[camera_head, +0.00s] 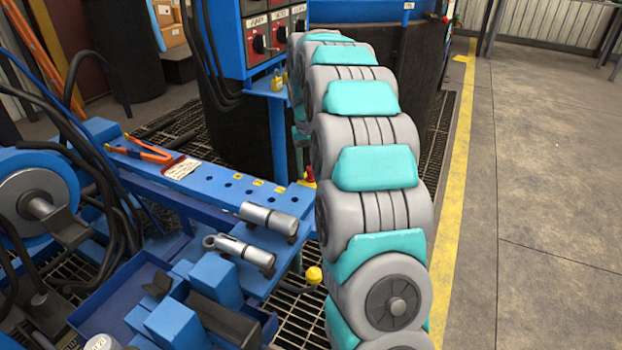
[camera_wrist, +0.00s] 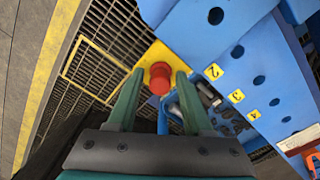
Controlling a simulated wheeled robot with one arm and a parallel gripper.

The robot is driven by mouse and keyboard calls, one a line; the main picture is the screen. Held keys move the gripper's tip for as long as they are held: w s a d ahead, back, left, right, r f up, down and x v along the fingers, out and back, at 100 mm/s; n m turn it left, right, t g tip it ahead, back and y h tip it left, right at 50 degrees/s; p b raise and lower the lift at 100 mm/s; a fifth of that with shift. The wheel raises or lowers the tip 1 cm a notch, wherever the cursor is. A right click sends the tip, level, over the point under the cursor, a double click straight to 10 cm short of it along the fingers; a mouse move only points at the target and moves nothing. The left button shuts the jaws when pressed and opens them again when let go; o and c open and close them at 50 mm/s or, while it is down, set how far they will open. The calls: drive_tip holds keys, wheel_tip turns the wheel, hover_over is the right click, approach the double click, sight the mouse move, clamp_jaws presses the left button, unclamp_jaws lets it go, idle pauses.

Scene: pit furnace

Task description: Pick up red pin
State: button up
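The red pin (camera_wrist: 159,77) shows in the wrist view as a round red head on a yellow plate (camera_wrist: 158,56) at the end of the blue beam. My gripper (camera_wrist: 160,74) has two green fingers spread apart, with the red head between their tips in the picture. I see no clear contact, and cannot tell whether the tips reach down around it. In the head view, a small red piece (camera_head: 309,174) with yellow below it shows just left of my arm, partly hidden by it. My gripper is hidden behind my arm there.
The blue beam (camera_head: 205,182) has a row of holes with yellow number labels (camera_wrist: 236,96). A blue control cabinet (camera_head: 232,40) stands behind. Orange-handled pliers (camera_head: 145,150) lie further left. Open floor (camera_head: 550,180) is on the right.

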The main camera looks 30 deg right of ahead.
clamp_jaws()
idle(0.5)
drive_tip(key=shift+r, duration=0.1)
drive_tip(key=shift+r, duration=4.95)
